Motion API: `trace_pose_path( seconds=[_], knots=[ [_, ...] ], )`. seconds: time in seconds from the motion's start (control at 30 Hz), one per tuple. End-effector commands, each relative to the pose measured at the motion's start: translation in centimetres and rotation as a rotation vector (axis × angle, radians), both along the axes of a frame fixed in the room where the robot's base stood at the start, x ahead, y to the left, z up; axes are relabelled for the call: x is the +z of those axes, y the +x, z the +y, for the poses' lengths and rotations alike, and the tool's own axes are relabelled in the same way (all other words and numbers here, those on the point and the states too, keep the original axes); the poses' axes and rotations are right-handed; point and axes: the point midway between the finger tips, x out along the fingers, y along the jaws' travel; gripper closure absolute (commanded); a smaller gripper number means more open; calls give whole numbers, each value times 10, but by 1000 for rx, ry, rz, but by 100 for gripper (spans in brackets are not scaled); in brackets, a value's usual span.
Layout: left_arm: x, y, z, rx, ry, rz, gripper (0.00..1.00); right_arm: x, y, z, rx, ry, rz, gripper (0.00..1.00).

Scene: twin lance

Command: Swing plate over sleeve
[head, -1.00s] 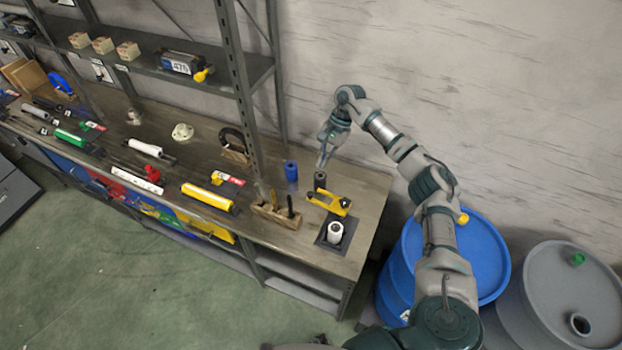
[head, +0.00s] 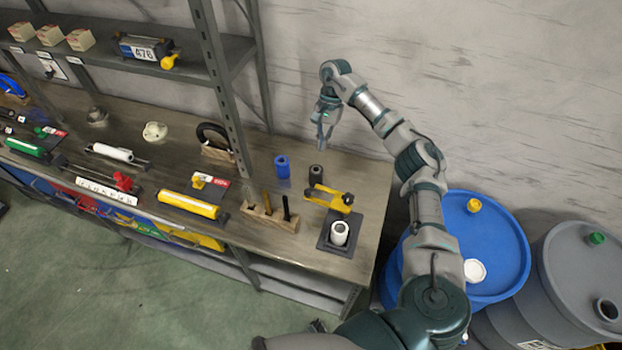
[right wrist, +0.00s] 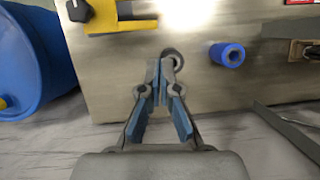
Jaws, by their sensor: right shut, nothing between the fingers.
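A yellow swing plate (head: 330,198) lies near the right end of the bench, between a dark cylinder (head: 316,172) and a white sleeve (head: 340,232). The white sleeve stands upright in a dark square base (head: 328,246) and is not covered by the plate. My right gripper (head: 323,146) is shut and empty, above and behind the dark cylinder. In the right wrist view, the fingertips (right wrist: 166,66) point toward the cylinder's round end (right wrist: 172,57), with the yellow plate (right wrist: 122,22) at upper left. My left gripper is not in view.
A blue cylinder (head: 282,167) stands left of the dark one. A wooden tool block (head: 270,218) and a yellow tube (head: 190,204) lie farther left. A shelf post (head: 225,100) rises behind them. Blue (head: 480,250) and grey drums stand right of the bench.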

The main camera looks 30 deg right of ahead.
Motion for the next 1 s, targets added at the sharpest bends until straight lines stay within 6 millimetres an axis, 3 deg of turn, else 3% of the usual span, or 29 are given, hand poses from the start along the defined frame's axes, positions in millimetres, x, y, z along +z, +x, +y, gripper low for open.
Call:
trace_pose_path(
  seconds=[0.27, 0.63, 0.8, 1.0],
  knots=[
    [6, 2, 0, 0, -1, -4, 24, -23, -4, 7, 1, 0, 5, 100],
    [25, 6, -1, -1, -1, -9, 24, -94, -22, 31, 1, 1, 4, 100],
    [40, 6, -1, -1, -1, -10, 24, -91, -37, 52, 4, 0, 2, 100],
    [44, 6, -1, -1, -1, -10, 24, -93, -44, 62, 0, 0, 1, 100]
  ],
)
